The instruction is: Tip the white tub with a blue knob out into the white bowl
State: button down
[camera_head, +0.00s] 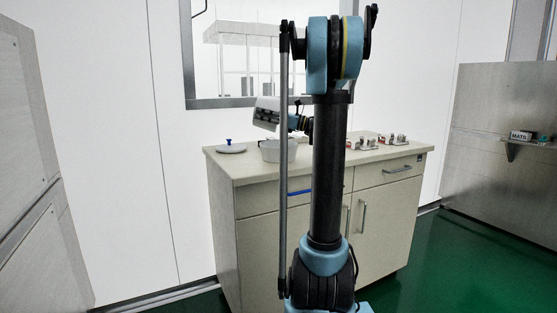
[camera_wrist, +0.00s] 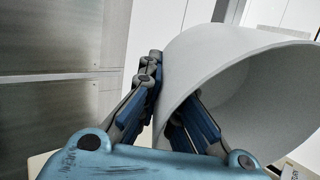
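The white tub (camera_wrist: 225,60) is lifted and lies tilted on its side in the wrist view, its round mouth facing right and the inside wall showing. My gripper (camera_wrist: 172,85) is closed on its wall, one finger outside and one at the inner side. In the head view the tub (camera_head: 267,112) hangs tilted above the counter, over the white bowl (camera_head: 272,153). The bowl is partly hidden by my arm. The lid with the blue knob (camera_head: 231,148) lies apart on the counter, left of the bowl. Any contents of tub or bowl cannot be seen.
The counter (camera_head: 240,166) stands against the white wall below a window. Several small red and metal items (camera_head: 362,144) sit on its right half. A shelf with a MATS sign (camera_head: 520,136) is far right. Green floor is open at the right front.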

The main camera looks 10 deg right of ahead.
jog(key=shift+s+d+r+m+t+y+p, duration=0.1)
jog(key=shift+d+r+m+t+y+p, duration=0.15)
jog(key=shift+d+y, duration=0.3)
jog(key=shift+s+d+r+t+y+p, duration=0.15)
jog(key=shift+d+t+y, duration=0.2)
jog(key=shift+d+y, duration=0.25)
jog(key=shift+s+d+r+m+t+y+p, duration=0.15)
jog(key=shift+d+t+y, duration=0.2)
jog(key=shift+y, duration=0.3)
dwell(1.4)
jog(key=shift+w, duration=0.1)
